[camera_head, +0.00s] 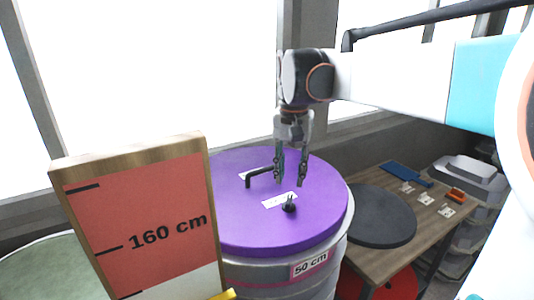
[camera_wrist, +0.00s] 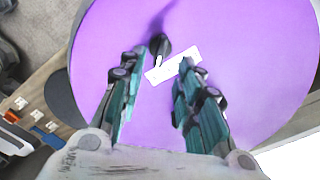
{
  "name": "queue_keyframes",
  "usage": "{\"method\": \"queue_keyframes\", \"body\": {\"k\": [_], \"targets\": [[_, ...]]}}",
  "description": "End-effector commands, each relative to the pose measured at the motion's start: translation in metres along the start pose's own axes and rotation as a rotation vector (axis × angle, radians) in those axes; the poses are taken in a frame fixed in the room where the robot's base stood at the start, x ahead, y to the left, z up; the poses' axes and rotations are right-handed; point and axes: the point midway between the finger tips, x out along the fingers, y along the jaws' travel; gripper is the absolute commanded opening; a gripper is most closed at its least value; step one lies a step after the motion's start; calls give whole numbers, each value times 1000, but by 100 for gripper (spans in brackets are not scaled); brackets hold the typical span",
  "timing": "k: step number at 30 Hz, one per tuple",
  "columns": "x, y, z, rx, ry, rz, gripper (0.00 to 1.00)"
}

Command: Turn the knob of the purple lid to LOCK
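The purple lid (camera_head: 241,219) lies flat on a grey drum in the head view, and its top fills most of the wrist view (camera_wrist: 230,50). A small black knob (camera_head: 289,206) stands on it beside a white label (camera_head: 272,202); the label's text is too small to read. In the wrist view the knob (camera_wrist: 158,46) lies beyond the fingertips, touching or close to the label (camera_wrist: 172,65). A black handle (camera_head: 258,174) rises farther back on the lid. My gripper (camera_head: 290,184) points down above the lid, open and empty, apart from the knob.
A board marked 160 cm (camera_head: 145,215) stands at left front. A wooden table (camera_head: 375,262) at right holds a round black disc (camera_head: 380,217), a blue tool (camera_head: 407,174) and small cards. Windows and a sill are behind. The drum bears a 50 cm label (camera_head: 310,266).

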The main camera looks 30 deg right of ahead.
Motion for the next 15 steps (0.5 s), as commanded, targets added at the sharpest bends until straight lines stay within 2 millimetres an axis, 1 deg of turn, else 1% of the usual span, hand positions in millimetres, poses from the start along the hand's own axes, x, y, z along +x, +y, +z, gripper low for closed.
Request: {"method": "queue_keyframes", "body": {"k": [3,9,12,15], "targets": [[23,0,1,-1,0,-1,32],[56,0,1,-1,0,-1,32],[66,-1,0,-1,0,-1,32],[73,-1,0,-1,0,-1,32]]}}
